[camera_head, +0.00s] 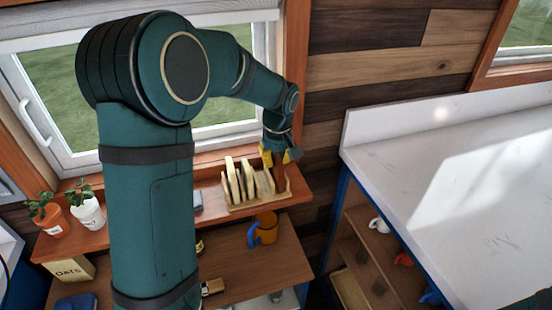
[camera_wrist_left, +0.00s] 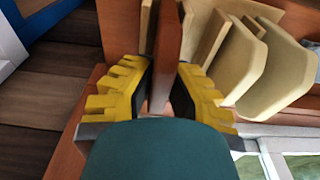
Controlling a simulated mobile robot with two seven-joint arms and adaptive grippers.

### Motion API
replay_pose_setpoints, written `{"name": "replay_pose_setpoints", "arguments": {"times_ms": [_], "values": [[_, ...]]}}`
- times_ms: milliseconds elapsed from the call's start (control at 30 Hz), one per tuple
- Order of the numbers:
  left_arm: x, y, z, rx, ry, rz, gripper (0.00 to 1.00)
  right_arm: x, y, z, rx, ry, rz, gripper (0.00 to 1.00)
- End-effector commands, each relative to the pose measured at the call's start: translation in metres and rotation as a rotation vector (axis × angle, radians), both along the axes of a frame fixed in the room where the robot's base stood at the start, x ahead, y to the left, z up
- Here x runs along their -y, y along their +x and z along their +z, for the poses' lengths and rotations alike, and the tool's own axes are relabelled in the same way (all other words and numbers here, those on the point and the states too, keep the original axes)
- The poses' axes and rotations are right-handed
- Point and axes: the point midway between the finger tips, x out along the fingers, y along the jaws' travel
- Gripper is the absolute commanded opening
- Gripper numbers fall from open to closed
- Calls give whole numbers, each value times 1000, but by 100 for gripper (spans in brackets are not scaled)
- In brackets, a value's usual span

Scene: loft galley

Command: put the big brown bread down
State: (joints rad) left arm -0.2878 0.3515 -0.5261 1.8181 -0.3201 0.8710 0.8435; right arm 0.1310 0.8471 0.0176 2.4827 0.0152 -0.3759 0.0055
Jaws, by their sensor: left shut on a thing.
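The big brown bread (camera_head: 279,179) looks like a flat, reddish-brown board standing on edge. It is at the right end of a pale wooden rack (camera_head: 262,203) on the window shelf. My left gripper (camera_head: 279,156) is above it, with its yellow fingers shut on its upper part. In the left wrist view the brown board (camera_wrist_left: 168,45) is upright between the fingers of the left gripper (camera_wrist_left: 160,85). Its lower edge is hidden, so I cannot tell whether it touches the rack. My right gripper is not in view.
Several pale boards (camera_head: 240,180) stand in the rack, left of the brown one. An orange mug (camera_head: 267,230) with a blue handle stands on the lower surface. Potted plants (camera_head: 88,213) stand on the left. A white counter (camera_head: 460,180) lies to the right, mostly clear.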

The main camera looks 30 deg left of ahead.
Motion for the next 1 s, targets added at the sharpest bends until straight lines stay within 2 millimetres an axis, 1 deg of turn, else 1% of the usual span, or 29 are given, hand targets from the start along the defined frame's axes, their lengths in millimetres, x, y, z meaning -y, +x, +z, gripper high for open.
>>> {"name": "replay_pose_setpoints", "arguments": {"times_ms": [133, 167, 200, 233, 533, 667, 767, 1000], "values": [[0, 0, -3, 0, 0, 0, 0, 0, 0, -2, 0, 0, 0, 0], [0, 0, -3, 0, 0, 0, 19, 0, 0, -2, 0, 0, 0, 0], [0, 0, -3, 0, 0, 0, 33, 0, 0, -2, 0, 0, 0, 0], [0, 0, -3, 0, 0, 0, 39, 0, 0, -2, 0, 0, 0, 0], [0, 0, -2, 0, 0, 0, 39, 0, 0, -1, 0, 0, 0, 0], [1, 0, 8, 4, 0, 0, 39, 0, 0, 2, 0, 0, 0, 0], [2, -1, 23, 6, -1, 0, 39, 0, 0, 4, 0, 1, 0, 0], [7, -5, 73, 5, 0, -1, 39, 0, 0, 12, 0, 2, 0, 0]]}}
